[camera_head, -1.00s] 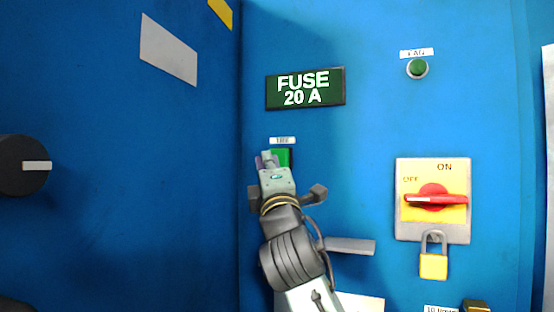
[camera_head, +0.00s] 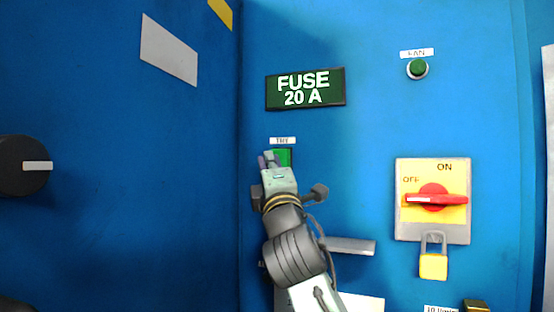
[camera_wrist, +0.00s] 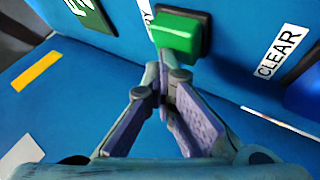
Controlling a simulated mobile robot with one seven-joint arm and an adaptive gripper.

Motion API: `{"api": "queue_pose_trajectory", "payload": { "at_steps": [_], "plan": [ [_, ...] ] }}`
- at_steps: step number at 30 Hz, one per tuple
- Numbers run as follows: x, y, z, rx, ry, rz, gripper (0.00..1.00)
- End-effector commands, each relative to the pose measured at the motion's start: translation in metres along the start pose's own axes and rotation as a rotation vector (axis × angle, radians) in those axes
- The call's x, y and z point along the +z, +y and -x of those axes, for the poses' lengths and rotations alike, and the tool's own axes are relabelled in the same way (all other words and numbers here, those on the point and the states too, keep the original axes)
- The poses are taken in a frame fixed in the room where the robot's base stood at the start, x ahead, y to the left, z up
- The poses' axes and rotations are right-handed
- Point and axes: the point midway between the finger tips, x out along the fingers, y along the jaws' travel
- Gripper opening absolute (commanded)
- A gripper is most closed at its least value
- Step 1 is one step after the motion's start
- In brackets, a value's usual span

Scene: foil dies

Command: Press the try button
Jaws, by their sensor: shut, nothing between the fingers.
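The try button is a green square button in a dark frame under a small white "TRY" label (camera_head: 282,141). In the head view the button (camera_head: 285,157) is partly hidden by my gripper (camera_head: 268,158). In the wrist view the green button (camera_wrist: 176,34) stands out from the blue panel, just beyond my shut, empty fingertips (camera_wrist: 162,70). The tips are very close to its lower edge; I cannot tell whether they touch it.
A "FUSE 20 A" sign (camera_head: 305,88) is above. To the right are a green fan button (camera_head: 417,68), a red rotary switch (camera_head: 435,197) and a yellow padlock (camera_head: 433,265). A grey handle (camera_head: 348,245) juts out near my wrist. A "CLEAR" label (camera_wrist: 278,50) is beside the button.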

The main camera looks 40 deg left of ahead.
Motion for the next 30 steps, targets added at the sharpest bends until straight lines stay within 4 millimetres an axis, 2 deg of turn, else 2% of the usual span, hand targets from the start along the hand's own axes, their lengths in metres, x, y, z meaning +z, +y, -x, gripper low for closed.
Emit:
{"api": "queue_pose_trajectory", "payload": {
  "at_steps": [30],
  "plan": [
    [-0.012, 0.012, 0.018, 0.001, 0.0, 0.0, 0.0]
  ]
}}
